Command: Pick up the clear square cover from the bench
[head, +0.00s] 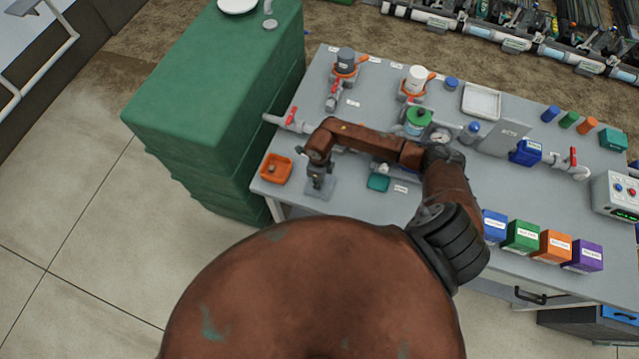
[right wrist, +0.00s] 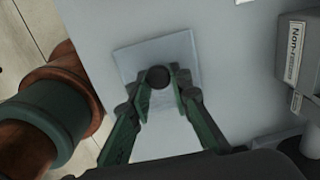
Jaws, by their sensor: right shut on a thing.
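The clear square cover (right wrist: 132,62) is a pale, see-through plate with a round dark knob (right wrist: 158,76) at its middle. In the head view the cover (head: 327,190) is at the left end of the grey bench, partly hidden by my right gripper (head: 319,182). In the right wrist view the two fingers of my right gripper (right wrist: 161,83) are shut on the knob, one on each side. The plate looks flat and at or very near the bench top; I cannot tell whether it touches. My left gripper is not in view.
An orange tray (head: 276,168) lies left of the cover, near the bench's left edge. A pipe with a red-handled valve (head: 292,119) is behind it. A teal block (head: 378,183) sits to the right. Several labelled boxes (head: 521,236) line the front edge. A green cabinet (head: 215,90) stands left.

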